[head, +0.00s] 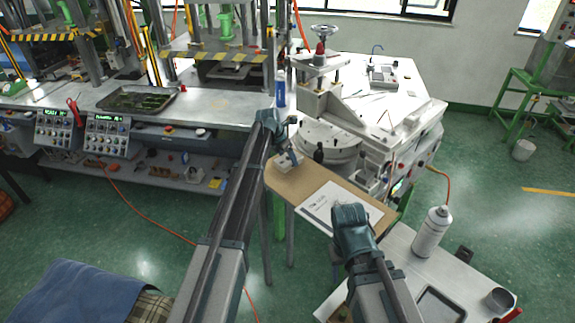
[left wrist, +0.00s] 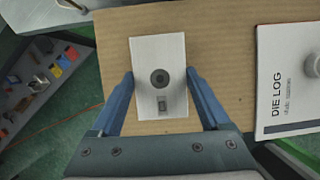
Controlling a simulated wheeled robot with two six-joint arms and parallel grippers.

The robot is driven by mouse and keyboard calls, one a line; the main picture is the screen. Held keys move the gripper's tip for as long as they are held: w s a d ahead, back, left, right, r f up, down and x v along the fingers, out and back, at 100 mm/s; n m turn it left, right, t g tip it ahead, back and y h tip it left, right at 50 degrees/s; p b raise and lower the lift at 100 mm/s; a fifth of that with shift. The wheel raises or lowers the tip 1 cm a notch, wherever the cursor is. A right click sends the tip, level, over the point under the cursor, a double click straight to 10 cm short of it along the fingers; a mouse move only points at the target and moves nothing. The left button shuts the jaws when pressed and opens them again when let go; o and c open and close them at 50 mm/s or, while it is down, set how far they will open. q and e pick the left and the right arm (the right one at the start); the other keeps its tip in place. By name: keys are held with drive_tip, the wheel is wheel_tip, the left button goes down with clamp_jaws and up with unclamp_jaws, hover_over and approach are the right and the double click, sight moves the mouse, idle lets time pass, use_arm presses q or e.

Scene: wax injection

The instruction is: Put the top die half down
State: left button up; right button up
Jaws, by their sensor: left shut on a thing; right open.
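The top die half (left wrist: 158,48) is a pale grey rectangular block with a dark round hole and a small dark mark on its upper face. My left gripper (left wrist: 159,82) is shut on it, one blue finger on each side. In the head view the die half (head: 290,161) is at the far left end of the brown wooden board (head: 284,181), below my left gripper (head: 283,146). I cannot tell whether it touches the board. My right gripper (head: 350,212) is open over the near part of the board; its fingertips are mostly hidden.
A paper marked DIE LOG (left wrist: 287,82) lies on the board to the right. A spray can (head: 431,232) stands on the near right table. Bare board surrounds the die half.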

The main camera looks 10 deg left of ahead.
sight(286, 160)
use_arm(q)
drive_tip(key=shift+f+b, duration=0.95)
drive_tip(key=shift+f, duration=0.55)
use_arm(e)
drive_tip(key=shift+f, duration=1.5)
use_arm(q)
drive_tip(key=shift+d+f, duration=0.1)
use_arm(e)
drive_tip(key=shift+f, duration=0.1)
use_arm(q)
drive_tip(key=o, duration=1.6)
drive_tip(key=shift+c, duration=0.2)
drive_tip(key=shift+r, duration=0.3)
use_arm(e)
drive_tip(key=shift+r, duration=0.3)
use_arm(q)
drive_tip(key=p+v, duration=1.1)
drive_tip(key=v, duration=0.1)
use_arm(e)
wheel_tip(286, 160, up, 11)
use_arm(q)
drive_tip(key=shift+f, duration=0.1)
use_arm(e)
drive_tip(key=shift+f, duration=0.1)
